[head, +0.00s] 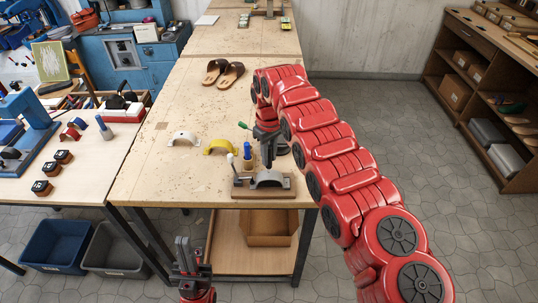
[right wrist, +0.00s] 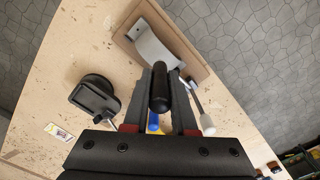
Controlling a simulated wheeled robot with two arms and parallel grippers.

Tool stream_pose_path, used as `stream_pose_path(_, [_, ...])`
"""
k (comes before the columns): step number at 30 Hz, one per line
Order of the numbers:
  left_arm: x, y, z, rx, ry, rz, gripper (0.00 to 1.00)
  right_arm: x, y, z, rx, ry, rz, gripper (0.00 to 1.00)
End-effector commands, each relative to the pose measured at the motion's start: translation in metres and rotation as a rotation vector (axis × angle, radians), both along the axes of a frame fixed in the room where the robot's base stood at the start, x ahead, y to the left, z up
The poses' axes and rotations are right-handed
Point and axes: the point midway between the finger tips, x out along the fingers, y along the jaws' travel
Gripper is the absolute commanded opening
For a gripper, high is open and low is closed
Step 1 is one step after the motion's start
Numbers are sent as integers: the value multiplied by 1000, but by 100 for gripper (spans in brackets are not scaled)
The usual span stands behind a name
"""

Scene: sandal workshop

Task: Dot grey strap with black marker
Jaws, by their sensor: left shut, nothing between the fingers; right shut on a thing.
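The grey strap (head: 267,179) lies arched on a wooden board (head: 242,191) at the table's front edge; it also shows in the right wrist view (right wrist: 153,48). My right gripper (head: 267,160) is above and just behind the strap, shut on the black marker (right wrist: 160,90). The marker points towards the strap. Whether its tip touches the strap I cannot tell. My left gripper (head: 184,245) is shut and empty, low in front of the table.
A yellow strap (head: 220,146) and a white strap (head: 183,138) lie left. Brown sandals (head: 229,76) lie further back. A black device (right wrist: 96,97) stands near my right gripper.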

Motion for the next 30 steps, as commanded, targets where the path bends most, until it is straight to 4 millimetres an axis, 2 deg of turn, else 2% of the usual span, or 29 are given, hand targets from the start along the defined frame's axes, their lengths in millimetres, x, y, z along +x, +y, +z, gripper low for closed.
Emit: stream_pose_path(30, [0, 0, -7, 0, 0, 0, 0, 0, 0, -12, 0, 0, 0, 0])
